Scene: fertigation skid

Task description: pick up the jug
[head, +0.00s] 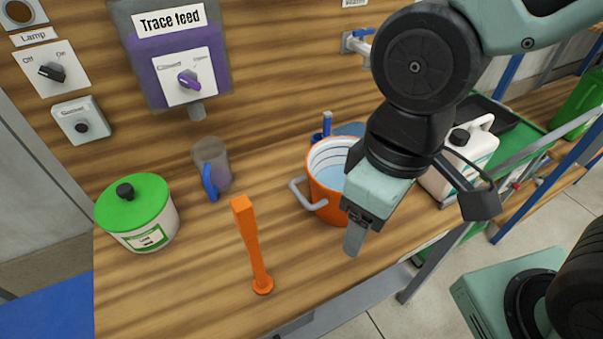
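A small see-through grey jug (214,160) with a blue handle (209,182) stands at the back of the wooden bench, below the Trace feed panel. Its handle faces the front. My gripper (354,240) points down over the front right of the bench, well to the right of the jug and apart from it. It hangs in front of an orange vessel (325,196) with a grey side handle and pale blue liquid inside, hiding its right part. I see one finger clearly, so the gap between the fingers is hidden. I see nothing held.
A green-lidded tub (138,215) stands left of the jug. A white canister (462,160) is at the right, partly behind my arm. The Trace feed spout (196,111) hangs above the jug.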

